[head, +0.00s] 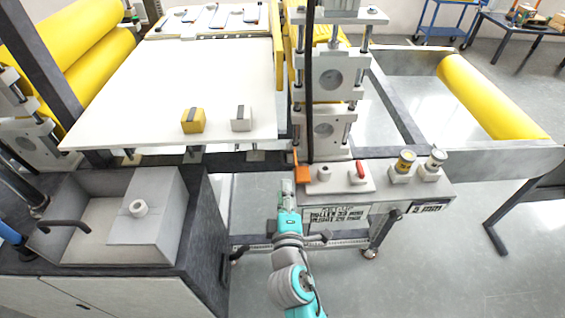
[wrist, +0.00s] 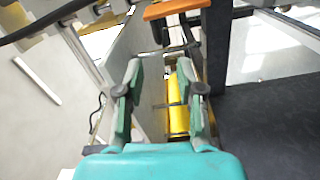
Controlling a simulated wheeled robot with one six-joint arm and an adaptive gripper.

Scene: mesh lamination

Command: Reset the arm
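My gripper (head: 287,186) is at the end of my teal and grey arm, which reaches up from the bottom of the head view. It is in front of the machine's front edge, just below an orange block (head: 302,172). In the wrist view the two fingers of my gripper (wrist: 164,75) stand apart with nothing held between them. A yellow roller shows in the background of the gap. An orange bar (wrist: 176,8) crosses the top of the wrist view.
A control ledge with a red switch (head: 360,170) and gauges (head: 405,162) is right of my gripper. A dark cabinet with a grey basin (head: 85,245) stands left. A white table (head: 120,120) holds a yellow block (head: 193,121) and a white block (head: 241,119). Floor is open at lower right.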

